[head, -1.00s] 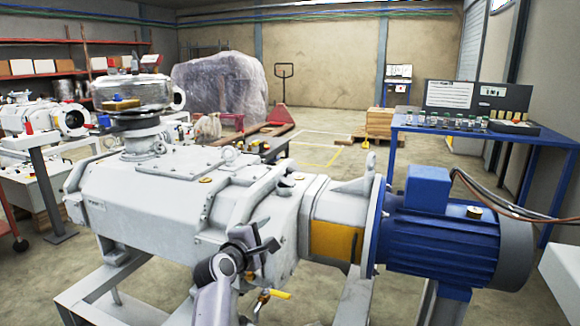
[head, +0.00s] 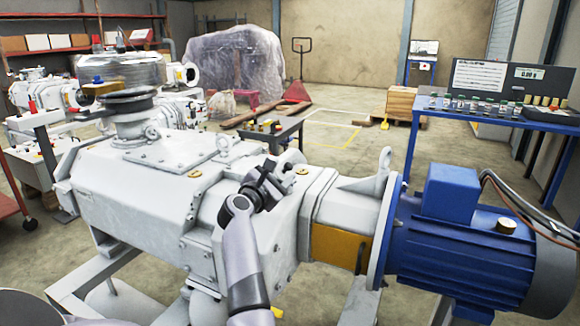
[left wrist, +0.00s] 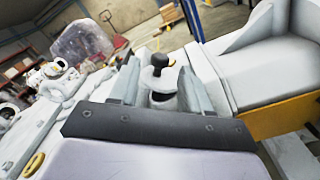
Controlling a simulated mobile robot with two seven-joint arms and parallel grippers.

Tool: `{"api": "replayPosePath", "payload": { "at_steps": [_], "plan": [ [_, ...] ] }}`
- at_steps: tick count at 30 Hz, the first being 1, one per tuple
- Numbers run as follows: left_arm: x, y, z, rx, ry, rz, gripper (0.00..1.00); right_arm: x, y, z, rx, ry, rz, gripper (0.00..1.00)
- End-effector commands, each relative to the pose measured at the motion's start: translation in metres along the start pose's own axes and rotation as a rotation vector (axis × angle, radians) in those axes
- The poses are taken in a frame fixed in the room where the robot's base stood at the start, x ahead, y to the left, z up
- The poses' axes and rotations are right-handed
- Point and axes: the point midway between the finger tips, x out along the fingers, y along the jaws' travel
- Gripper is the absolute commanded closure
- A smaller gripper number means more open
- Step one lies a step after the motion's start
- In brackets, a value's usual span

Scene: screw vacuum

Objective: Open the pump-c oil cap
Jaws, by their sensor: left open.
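The grey-white vacuum pump (head: 140,195) with its blue motor (head: 470,240) fills the near part of the head view. My left gripper (head: 273,180) is open over the pump's top, near the motor-side end. In the left wrist view, a small dark knob on a pale round base, which looks like the oil cap (left wrist: 158,62), stands between the two spread fingers, slightly beyond them; I cannot tell whether they touch it. In the head view the gripper hides this spot. My right gripper is not in view.
A blue bench (head: 437,118) with instruments stands at the back right. A small grey table (head: 262,134) stands behind the pump, with open floor beyond.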

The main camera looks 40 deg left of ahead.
Motion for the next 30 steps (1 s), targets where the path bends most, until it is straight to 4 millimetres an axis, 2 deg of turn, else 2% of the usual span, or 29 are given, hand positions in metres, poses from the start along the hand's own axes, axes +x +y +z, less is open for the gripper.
{"api": "replayPosePath", "payload": {
  "at_steps": [6, 12, 25, 26, 30],
  "plan": [
    [0.028, 0.000, 0.000, 0.002, -0.001, 0.000, 0.52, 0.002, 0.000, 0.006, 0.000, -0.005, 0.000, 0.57],
    [0.045, 0.000, -0.001, 0.002, 0.000, -0.001, 0.52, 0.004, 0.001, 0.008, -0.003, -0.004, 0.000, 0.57],
    [0.051, 0.000, 0.000, 0.003, 0.001, 0.000, 0.52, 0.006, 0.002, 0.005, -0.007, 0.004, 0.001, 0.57],
    [0.051, 0.000, 0.000, 0.003, 0.001, 0.000, 0.56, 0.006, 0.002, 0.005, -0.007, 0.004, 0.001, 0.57],
    [0.051, 0.000, 0.000, 0.003, 0.001, 0.000, 1.00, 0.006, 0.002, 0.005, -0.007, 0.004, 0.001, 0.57]
  ]
}}
